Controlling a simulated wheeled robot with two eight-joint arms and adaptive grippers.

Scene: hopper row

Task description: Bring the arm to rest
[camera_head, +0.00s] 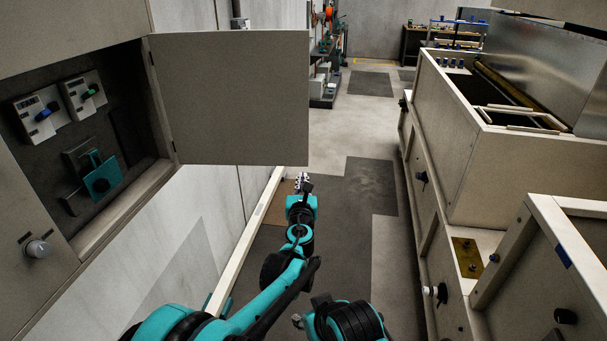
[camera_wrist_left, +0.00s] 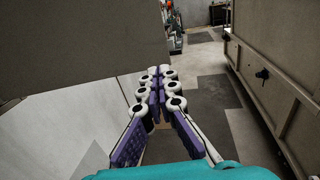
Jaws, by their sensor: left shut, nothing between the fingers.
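My left arm reaches forward from the bottom of the head view, teal and black. Its gripper (camera_head: 303,180) points away over the floor, just below and beside the lower right corner of the open cabinet door (camera_head: 235,98). In the left wrist view the purple-padded fingers of the left gripper (camera_wrist_left: 159,78) meet at their tips, with nothing between them. The door's grey panel (camera_wrist_left: 70,45) fills the upper left there. At the bottom of the head view a teal and black part of my right arm (camera_head: 345,320) shows; its fingers cannot be made out.
The open wall cabinet (camera_head: 150,190) at left holds switches with blue (camera_head: 46,113) and green (camera_head: 90,91) knobs and a teal handle (camera_head: 102,180). Hopper machines (camera_head: 480,180) line the right side. The floor aisle (camera_head: 372,185) between is clear.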

